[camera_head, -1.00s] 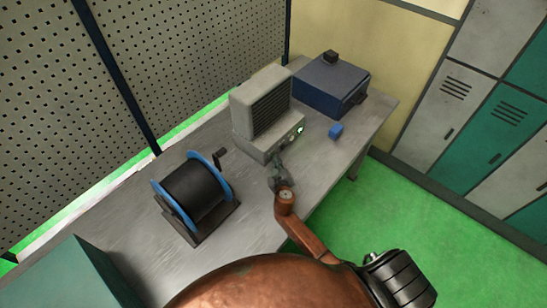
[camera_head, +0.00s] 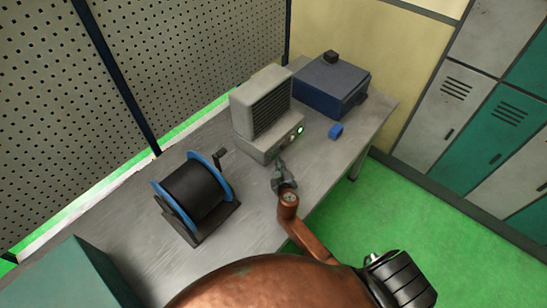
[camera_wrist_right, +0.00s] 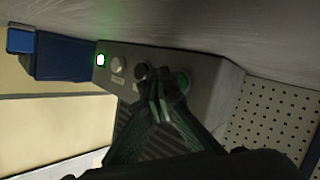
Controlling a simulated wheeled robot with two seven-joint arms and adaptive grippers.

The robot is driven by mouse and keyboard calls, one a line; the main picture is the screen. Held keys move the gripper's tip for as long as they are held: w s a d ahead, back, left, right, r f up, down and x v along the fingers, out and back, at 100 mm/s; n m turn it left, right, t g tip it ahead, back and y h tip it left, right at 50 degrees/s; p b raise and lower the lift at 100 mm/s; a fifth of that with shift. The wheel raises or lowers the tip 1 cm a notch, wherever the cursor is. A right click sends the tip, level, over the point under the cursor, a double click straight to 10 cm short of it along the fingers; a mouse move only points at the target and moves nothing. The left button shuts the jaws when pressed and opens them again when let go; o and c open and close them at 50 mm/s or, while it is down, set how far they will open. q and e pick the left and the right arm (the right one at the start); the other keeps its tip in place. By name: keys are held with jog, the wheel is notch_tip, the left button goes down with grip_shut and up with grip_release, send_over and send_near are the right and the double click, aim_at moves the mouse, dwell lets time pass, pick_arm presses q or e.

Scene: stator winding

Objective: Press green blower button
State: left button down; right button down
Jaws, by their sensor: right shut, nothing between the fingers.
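The grey blower (camera_head: 262,108) stands on the workbench with a slatted front and a control strip along its base. A bright green light (camera_head: 300,129) glows at the strip's right end; it also shows at the left in the inverted right wrist view (camera_wrist_right: 101,59). That view also shows a round green button (camera_wrist_right: 185,80) at the strip's other end, partly behind the fingers. My right gripper (camera_head: 280,165) is shut and empty, just in front of the blower base. Its fingertips (camera_wrist_right: 160,84) overlap the strip beside the green button; contact cannot be told. My left gripper is not in view.
A black spool with blue flanges (camera_head: 194,192) stands left of my right arm. A dark blue box (camera_head: 330,82) and a small blue block (camera_head: 336,131) are right of the blower. A grey knob (camera_wrist_right: 118,64) and dark knob (camera_wrist_right: 141,71) sit on the strip.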

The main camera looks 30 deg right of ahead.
jog(key=shift+s+d, duration=0.3)
jog(key=shift+s, duration=0.45)
jog(key=shift+s+d, duration=0.35)
jog(key=shift+s, duration=0.4)
jog(key=shift+s+d, duration=0.3)
jog(key=shift+s, duration=0.55)
